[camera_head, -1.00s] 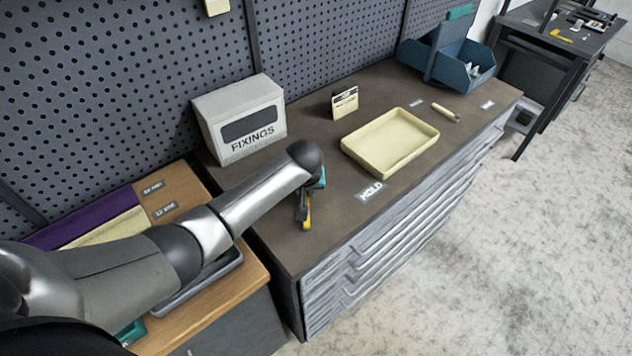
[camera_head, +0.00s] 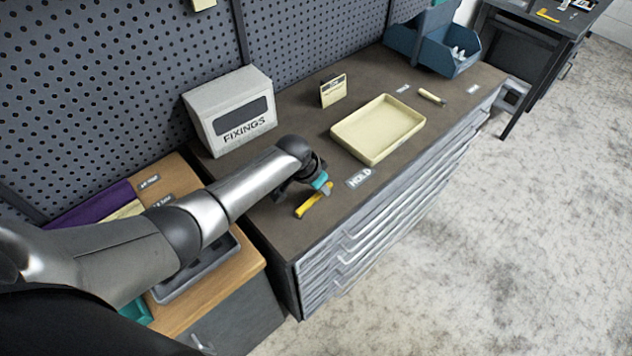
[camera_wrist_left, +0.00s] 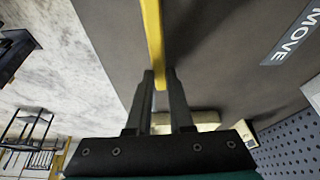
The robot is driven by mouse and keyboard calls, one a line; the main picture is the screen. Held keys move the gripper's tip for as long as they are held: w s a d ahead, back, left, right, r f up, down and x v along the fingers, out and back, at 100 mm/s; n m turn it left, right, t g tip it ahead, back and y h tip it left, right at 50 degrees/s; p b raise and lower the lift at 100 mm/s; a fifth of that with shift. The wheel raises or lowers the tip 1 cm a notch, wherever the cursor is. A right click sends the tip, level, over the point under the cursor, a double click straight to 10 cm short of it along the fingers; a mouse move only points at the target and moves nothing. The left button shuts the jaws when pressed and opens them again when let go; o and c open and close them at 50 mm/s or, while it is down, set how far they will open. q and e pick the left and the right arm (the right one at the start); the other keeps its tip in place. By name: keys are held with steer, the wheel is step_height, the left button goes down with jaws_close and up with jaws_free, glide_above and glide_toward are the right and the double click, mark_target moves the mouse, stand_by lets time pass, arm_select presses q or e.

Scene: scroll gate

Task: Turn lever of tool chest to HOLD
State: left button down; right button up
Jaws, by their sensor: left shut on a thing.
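A yellow lever (camera_head: 312,206) lies on the dark top of the tool chest (camera_head: 295,240), near its front left. It slants up and right in the head view, toward the white HOLD label (camera_head: 359,178), with a gap left between them. My left gripper (camera_head: 325,187) is shut on the lever's upper right end. In the left wrist view the yellow lever (camera_wrist_left: 152,30) runs between the two fingers (camera_wrist_left: 160,82). A MOVE label (camera_wrist_left: 291,38) shows there at the upper right. My right gripper is not in view.
A cream tray (camera_head: 378,130) stands behind the HOLD label. A FIXINGS box (camera_head: 230,112) stands at the back left, a small card (camera_head: 333,91) near the pegboard, and blue bins (camera_head: 432,45) at the far end. A marker-like item (camera_head: 432,97) lies beyond the tray.

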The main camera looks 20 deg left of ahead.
mark_target(307, 204)
arm_select(q)
steer(key=shift+s+d+m, duration=0.2)
steer(key=shift+d+m, duration=0.1)
steer(key=shift+m, duration=0.1)
stand_by(0.3)
steer(key=c, duration=0.8)
jaws_free()
steer(key=p+v, duration=0.3)
steer(key=v, duration=1.2)
steer(key=shift+w+a+r, duration=0.15)
steer(key=shift+a, duration=0.05)
